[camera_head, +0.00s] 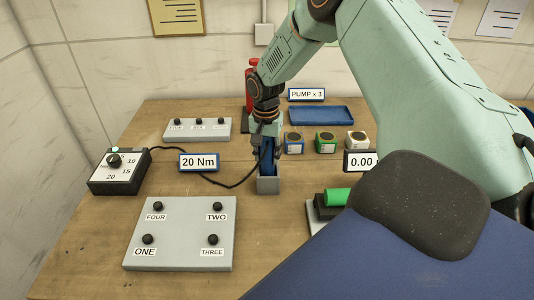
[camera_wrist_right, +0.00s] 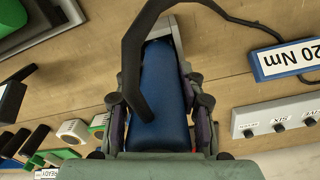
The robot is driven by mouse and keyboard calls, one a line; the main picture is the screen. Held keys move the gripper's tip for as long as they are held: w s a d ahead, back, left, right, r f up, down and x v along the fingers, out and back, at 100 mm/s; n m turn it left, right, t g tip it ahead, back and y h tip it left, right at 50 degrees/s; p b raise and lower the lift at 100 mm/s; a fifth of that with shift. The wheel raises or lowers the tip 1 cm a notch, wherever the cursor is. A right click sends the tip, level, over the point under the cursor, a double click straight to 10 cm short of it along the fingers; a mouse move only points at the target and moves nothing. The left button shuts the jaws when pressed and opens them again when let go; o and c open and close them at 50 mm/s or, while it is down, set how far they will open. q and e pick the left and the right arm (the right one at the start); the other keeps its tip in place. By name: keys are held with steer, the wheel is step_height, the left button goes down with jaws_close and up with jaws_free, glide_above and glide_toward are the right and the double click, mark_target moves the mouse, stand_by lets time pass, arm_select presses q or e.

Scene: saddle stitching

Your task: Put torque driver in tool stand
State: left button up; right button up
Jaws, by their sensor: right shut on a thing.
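The torque driver (camera_head: 268,164) is blue with a black cable. It also shows in the wrist view (camera_wrist_right: 163,75). The tool stand (camera_head: 268,185) is a small grey open box near the middle of the table; part of its rim shows in the wrist view (camera_wrist_right: 164,29). My right gripper (camera_head: 267,147) is shut on the driver from above, with a finger on each side. The driver's lower end appears to be within the stand's walls; how deep it sits is hidden. My left gripper is not in view.
A black dial box (camera_head: 118,175) stands at left, its cable running to the driver. A 20 Nm sign (camera_head: 199,162), a numbered plate (camera_head: 180,235), a button plate (camera_head: 197,130), small spools (camera_head: 325,143), a blue tray (camera_head: 321,115) and a red bottle (camera_head: 251,85) surround the stand.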

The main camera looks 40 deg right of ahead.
steer(key=shift+f, duration=0.1)
steer(key=o, duration=1)
steer(key=shift+c, duration=0.2)
steer(key=o, duration=0.3)
steer(key=shift+s, duration=0.3)
steer(key=shift+o, duration=0.2)
steer(key=shift+w, duration=0.1)
steer(key=shift+w, duration=0.2)
steer(key=shift+r, duration=0.35)
steer(key=r+b, duration=0.1)
steer(key=r, duration=1)
steer(key=shift+a, duration=0.2)
steer(key=shift+s+r, duration=0.2)
steer(key=shift+r, duration=0.15)
steer(key=shift+d, duration=0.1)
